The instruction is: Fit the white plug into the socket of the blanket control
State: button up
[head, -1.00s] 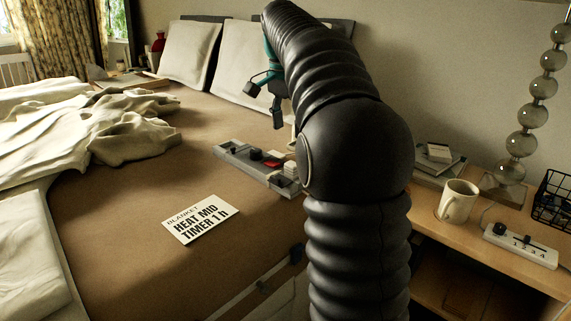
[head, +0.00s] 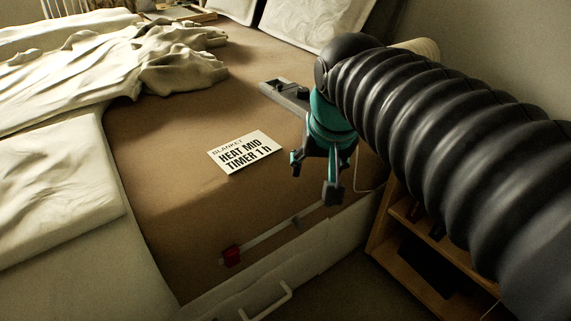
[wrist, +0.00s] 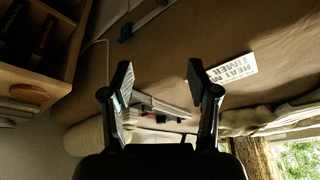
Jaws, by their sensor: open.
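My gripper (head: 315,178) is open and empty above the near right side of the bed; its two fingers also show apart in the wrist view (wrist: 160,82). The grey blanket control (head: 284,92) lies on the brown mattress beyond my gripper, and my gripper and arm hide its right part. In the wrist view the control (wrist: 165,108) shows between and behind the fingers, partly covered by the left one. I cannot make out the white plug or the socket. A thin pale cord (head: 371,188) hangs by the bed's right edge and shows in the wrist view (wrist: 95,43).
A printed card (head: 245,152) reading HEAT MID TIMER 1 h lies on the mattress. A pale strip with a red end (head: 231,256) lies along the bed's near edge. A wooden bedside shelf (head: 386,225) stands at right. Rumpled bedding (head: 165,60) covers the left.

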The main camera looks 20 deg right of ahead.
jog(key=s+a+f+n+t, duration=0.1)
jog(key=s+a+f+n, duration=0.1)
jog(key=s+f, duration=0.4)
jog(key=shift+s+f+n, duration=0.15)
jog(key=shift+f+n, duration=0.35)
jog(key=shift+f, duration=0.05)
jog(key=shift+a, duration=0.1)
notch_tip(320, 180, up, 6)
jog(key=p, duration=0.5)
jog(key=shift+f+p, duration=0.15)
jog(key=shift+p, duration=0.15)
